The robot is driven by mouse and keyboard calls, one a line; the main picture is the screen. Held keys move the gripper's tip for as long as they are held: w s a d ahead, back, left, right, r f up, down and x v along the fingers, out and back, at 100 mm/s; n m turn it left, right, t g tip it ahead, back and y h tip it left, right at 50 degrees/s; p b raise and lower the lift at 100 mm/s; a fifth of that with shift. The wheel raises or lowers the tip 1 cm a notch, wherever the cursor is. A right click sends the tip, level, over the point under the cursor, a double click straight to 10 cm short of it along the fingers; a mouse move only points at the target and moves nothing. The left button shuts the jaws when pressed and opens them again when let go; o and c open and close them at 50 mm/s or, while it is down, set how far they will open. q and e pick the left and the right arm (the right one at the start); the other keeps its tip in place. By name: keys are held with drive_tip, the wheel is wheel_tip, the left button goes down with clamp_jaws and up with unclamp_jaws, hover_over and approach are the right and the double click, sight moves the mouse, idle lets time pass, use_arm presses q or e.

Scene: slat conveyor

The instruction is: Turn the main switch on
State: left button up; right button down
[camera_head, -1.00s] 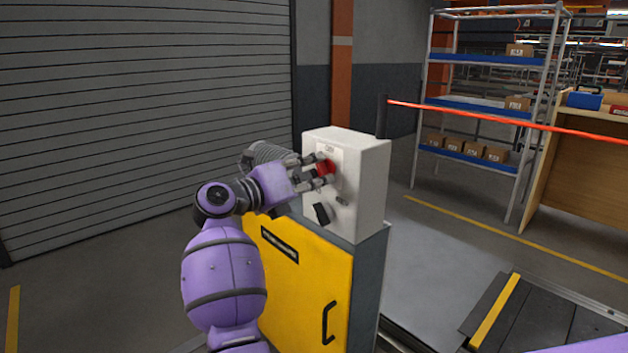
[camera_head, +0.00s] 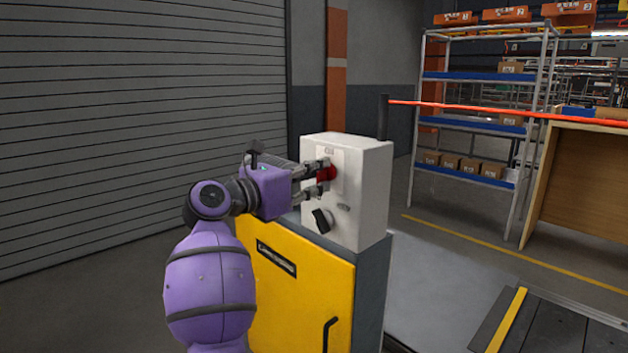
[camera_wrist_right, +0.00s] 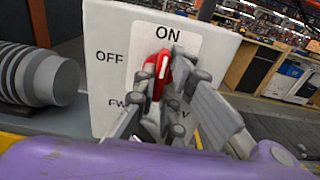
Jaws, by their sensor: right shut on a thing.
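The main switch is a red knob (camera_head: 325,174) on the front of a white control box (camera_head: 371,200). The knob (camera_wrist_right: 162,70) also shows in the right wrist view, on a white label with ON above it and OFF to its left. Its white mark points up towards ON, slightly tilted. My right gripper (camera_head: 322,177) is shut on the red knob, with a finger on each side; its fingers (camera_wrist_right: 166,84) cover part of the knob and the lettering below. My left gripper is not in view.
A black selector knob (camera_head: 321,220) sits below the red one on the same box. The box stands on a yellow-fronted cabinet (camera_head: 300,292). A red barrier band (camera_head: 480,108) runs right from a dark post.

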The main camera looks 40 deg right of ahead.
drive_tip(key=shift+f, duration=0.1)
idle(0.3)
drive_tip(key=c, duration=1.8)
unclamp_jaws()
drive_tip(key=a, duration=0.8)
drive_tip(key=s+a, duration=0.1)
drive_tip(key=a, duration=0.3)
drive_tip(key=shift+w, duration=0.1)
